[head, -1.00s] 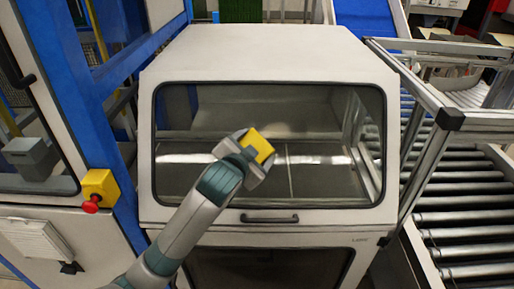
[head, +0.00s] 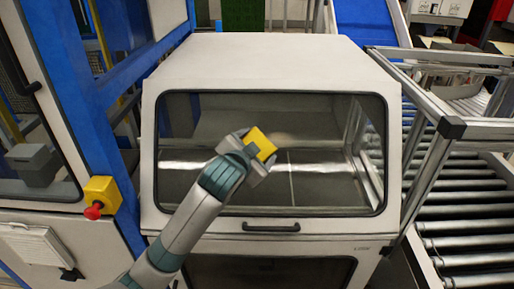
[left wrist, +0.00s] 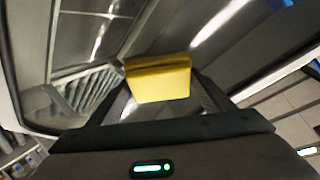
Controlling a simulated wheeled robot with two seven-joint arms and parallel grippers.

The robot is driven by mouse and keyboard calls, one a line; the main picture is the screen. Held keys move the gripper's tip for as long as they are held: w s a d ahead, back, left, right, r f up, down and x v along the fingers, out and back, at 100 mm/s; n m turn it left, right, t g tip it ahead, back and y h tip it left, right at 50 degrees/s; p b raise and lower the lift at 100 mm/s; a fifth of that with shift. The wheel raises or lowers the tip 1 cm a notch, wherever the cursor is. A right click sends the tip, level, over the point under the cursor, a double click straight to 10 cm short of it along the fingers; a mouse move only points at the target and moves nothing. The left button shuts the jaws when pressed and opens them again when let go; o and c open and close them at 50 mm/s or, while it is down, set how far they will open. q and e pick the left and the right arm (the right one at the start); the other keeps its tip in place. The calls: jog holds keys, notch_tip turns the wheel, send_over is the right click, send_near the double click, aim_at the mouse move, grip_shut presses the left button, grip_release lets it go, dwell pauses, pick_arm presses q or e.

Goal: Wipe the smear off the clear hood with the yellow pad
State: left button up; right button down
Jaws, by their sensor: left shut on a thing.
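The clear hood (head: 335,185) is a dark-looking see-through pane in a white cabinet, in the middle of the head view. A faint tan smear (head: 283,139) shows on it just right of the yellow pad (head: 260,143). My left gripper (head: 254,150) is shut on the pad and holds it in front of the pane's middle. In the left wrist view the pad (left wrist: 160,80) sits between the two fingers, with the pane behind it. I cannot tell whether the pad touches the pane. Part of the smear may be hidden behind the pad. My right gripper is not in view.
A black handle (head: 271,227) sits below the pane. A blue-framed machine (head: 75,95) with a red button (head: 93,212) on a yellow box stands at the left. A metal frame (head: 425,165) and a roller conveyor (head: 465,225) stand at the right.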

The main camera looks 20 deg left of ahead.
aim_at(272, 147)
pick_arm(q)
jog(key=shift+d, duration=0.15)
jog(key=shift+w+d, duration=0.25)
jog(key=shift+d, duration=0.6)
jog(key=shift+w+d, duration=0.25)
jog(key=shift+d, duration=0.55)
jog(key=shift+d, duration=0.15)
jog(key=shift+w+d, duration=0.25)
jog(key=shift+d, duration=0.55)
jog(key=shift+w+d, duration=0.25)
jog(key=shift+d, duration=0.5)
jog(key=shift+d, duration=0.15)
jog(key=shift+w+d, duration=0.25)
jog(key=shift+d, duration=0.6)
jog(key=shift+w+d, duration=0.25)
jog(key=shift+d, duration=0.6)
jog(key=shift+a, duration=0.3)
jog(key=shift+a, duration=0.2)
jog(key=shift+s+a, duration=0.25)
jog(key=shift+a, duration=0.45)
jog(key=shift+s+a, duration=0.25)
jog(key=shift+a, duration=0.4)
